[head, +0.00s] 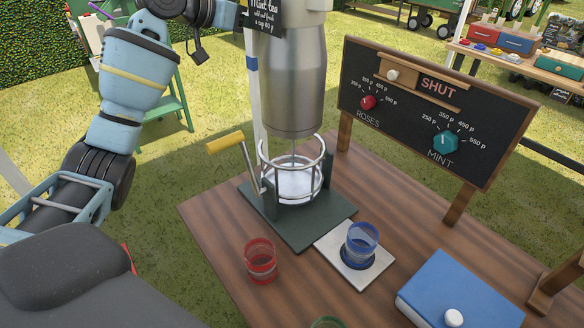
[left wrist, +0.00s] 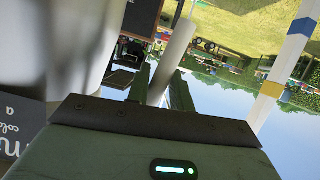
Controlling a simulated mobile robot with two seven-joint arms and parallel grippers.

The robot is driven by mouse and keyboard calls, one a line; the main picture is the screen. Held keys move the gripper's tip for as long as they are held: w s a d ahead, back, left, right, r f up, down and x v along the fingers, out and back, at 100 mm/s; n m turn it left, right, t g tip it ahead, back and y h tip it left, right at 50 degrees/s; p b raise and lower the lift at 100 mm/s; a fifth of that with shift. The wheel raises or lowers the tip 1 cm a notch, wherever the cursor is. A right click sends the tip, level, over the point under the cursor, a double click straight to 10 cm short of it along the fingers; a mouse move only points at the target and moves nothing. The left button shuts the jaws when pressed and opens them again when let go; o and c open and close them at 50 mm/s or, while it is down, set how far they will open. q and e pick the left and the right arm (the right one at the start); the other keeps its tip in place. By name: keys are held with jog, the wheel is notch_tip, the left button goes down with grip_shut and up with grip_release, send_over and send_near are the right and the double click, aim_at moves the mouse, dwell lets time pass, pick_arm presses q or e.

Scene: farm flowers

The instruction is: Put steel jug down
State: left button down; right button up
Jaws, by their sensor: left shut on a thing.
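The steel jug (head: 293,85) is a tall silver vessel, roughly upright, at the top middle of the head view. Its bottom overlaps the back of the ring cradle (head: 322,165); I cannot tell whether it hangs above the cradle or enters it. My left arm reaches up from the left, and its gripper is not clear in the head view. In the left wrist view my left gripper (left wrist: 160,85) is shut on a pale round bar (left wrist: 176,50), which seems to be the jug's handle. A blurred silver surface (left wrist: 50,40) fills the left. My right gripper is out of view.
The cradle has a yellow-handled lever (head: 226,141) and a dark base (head: 312,232) on the wooden table (head: 215,225). A red glass (head: 260,262), a blue glass (head: 360,245) on a white plate (head: 335,262), and a blue box (head: 460,290) stand in front. A chalkboard (head: 420,105) stands right.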

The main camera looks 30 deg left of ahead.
pick_arm(q)
jog(key=shift+s+r, duration=0.1)
jog(key=shift+r, duration=0.35)
notch_tip(320, 180, down, 14)
jog(key=b, duration=0.1)
jog(key=shift+r, duration=0.25)
notch_tip(320, 180, down, 4)
jog(key=shift+f, duration=0.25)
dwell(0.4)
